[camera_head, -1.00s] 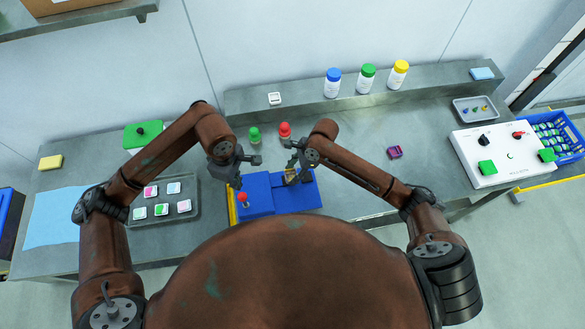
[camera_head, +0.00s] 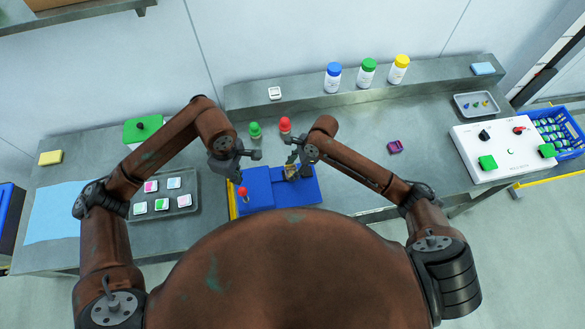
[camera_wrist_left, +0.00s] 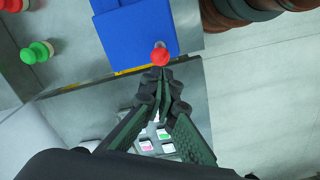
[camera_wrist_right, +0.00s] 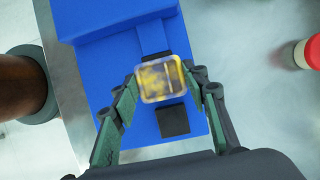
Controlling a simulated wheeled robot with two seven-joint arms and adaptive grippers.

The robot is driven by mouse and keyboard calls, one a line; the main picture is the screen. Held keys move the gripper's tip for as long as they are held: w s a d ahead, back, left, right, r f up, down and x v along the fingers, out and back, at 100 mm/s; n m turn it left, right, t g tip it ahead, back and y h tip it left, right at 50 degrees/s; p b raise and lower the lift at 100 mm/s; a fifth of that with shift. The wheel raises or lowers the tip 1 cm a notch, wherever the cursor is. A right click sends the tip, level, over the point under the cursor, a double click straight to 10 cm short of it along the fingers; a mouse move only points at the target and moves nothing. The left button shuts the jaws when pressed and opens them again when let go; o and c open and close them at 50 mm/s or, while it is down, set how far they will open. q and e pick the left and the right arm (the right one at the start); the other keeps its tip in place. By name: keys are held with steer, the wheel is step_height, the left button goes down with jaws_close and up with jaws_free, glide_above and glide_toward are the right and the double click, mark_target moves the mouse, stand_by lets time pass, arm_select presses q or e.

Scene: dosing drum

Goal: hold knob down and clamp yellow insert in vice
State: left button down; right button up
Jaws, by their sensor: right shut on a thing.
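The blue vice (camera_head: 262,198) sits at the table's front edge, with a red knob (camera_head: 242,191) at its left end. My left gripper (camera_wrist_left: 162,78) has its fingers together, tips beside or just above the red knob (camera_wrist_left: 160,57); I cannot tell whether they touch it. My right gripper (camera_wrist_right: 163,84) is shut on the yellow insert (camera_wrist_right: 161,78), a clear block with a yellow core. The insert is over the right part of the vice, between two dark jaw pads (camera_wrist_right: 173,121); its height above the vice is unclear. In the head view the insert (camera_head: 291,174) is partly hidden.
Green (camera_head: 255,130) and red (camera_head: 285,125) round-topped pieces stand behind the vice. A grey tray (camera_head: 184,202) with several tiles lies to the left. A purple part (camera_head: 395,147) and a white control box (camera_head: 503,150) are to the right. The table between vice and box is mostly clear.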

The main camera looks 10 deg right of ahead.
mark_target(242, 190)
arm_select(q)
steer(key=shift+f, duration=0.1)
stand_by(0.6)
steer(key=shift+f, duration=1)
steer(key=shift+f, duration=0.15)
steer(key=shift+f, duration=0.95)
steer(key=shift+f, duration=0.15)
steer(key=shift+f, duration=0.95)
steer(key=shift+f, duration=0.15)
